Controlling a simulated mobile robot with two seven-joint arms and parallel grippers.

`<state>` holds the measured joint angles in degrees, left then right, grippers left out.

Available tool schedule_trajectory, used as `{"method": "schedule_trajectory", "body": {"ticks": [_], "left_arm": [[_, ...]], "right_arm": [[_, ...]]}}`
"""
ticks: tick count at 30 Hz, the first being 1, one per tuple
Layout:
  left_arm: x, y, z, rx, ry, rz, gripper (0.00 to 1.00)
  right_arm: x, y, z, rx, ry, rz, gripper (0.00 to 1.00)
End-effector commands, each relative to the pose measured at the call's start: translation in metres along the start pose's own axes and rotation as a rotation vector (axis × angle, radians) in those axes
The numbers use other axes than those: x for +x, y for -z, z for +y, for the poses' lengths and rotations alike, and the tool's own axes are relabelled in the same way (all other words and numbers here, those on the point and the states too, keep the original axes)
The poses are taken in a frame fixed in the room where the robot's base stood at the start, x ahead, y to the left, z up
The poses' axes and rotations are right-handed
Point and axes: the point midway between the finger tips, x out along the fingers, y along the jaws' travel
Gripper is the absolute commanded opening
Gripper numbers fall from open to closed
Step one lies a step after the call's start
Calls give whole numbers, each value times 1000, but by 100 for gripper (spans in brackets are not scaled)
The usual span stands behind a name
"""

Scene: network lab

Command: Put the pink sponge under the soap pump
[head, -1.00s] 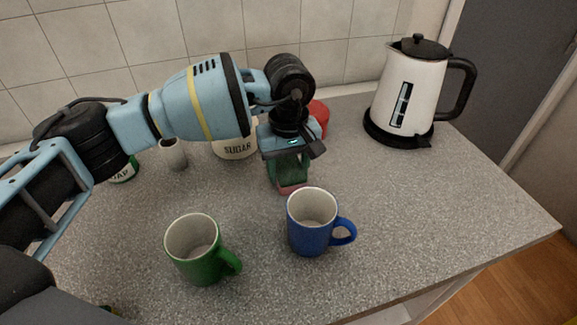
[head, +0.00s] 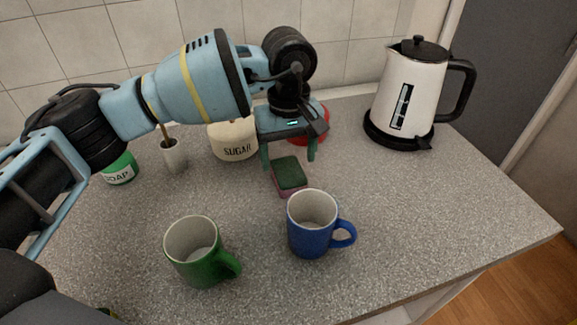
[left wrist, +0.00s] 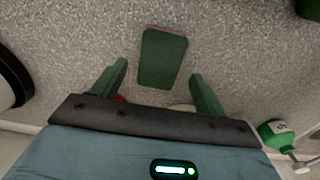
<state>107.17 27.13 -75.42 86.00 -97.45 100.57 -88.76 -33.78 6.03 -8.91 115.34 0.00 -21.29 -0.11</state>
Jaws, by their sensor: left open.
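The pink sponge (head: 289,176) lies on the counter behind the blue mug; its top is green and its side pink. The left wrist view shows its green top (left wrist: 163,58) just beyond my fingertips. My left gripper (head: 288,163) is open and empty, its two fingers apart, raised behind the sponge; it also shows in the left wrist view (left wrist: 160,70). The soap pump (head: 118,172), a green bottle labelled SOAP, stands at the far left, its upper part hidden by my arm. It also shows in the left wrist view (left wrist: 277,134). My right gripper is not in view.
A blue mug (head: 311,239) stands close in front of the sponge, a green mug (head: 197,269) to its left. A sugar jar (head: 234,150), a small cup with a stick (head: 174,157) and a red object (head: 322,125) stand behind. A kettle (head: 409,95) is at right.

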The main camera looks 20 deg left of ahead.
Motion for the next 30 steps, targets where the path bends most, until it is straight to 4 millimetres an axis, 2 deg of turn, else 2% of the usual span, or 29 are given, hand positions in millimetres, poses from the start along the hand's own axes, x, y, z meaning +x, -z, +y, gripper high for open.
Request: {"method": "schedule_trajectory", "body": {"ticks": [1, 6, 9, 15, 19, 22, 30], "left_arm": [[-12, 0, 1, 0, -2, 3, 73], [-44, 0, 1, 0, -2, 2, 73], [-59, 0, 1, 0, -1, 2, 73], [-75, 0, 0, -1, 0, 0, 73], [-77, 0, 0, 0, 0, -1, 73], [-74, -2, 0, 2, 3, 7, 78], [-41, -30, 0, 15, 33, 224, 78]], "right_arm": [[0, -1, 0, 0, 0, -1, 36], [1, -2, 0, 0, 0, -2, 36], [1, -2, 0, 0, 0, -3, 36], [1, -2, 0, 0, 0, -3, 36], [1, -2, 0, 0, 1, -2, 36], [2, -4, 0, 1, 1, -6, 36], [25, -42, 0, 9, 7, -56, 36]]}}
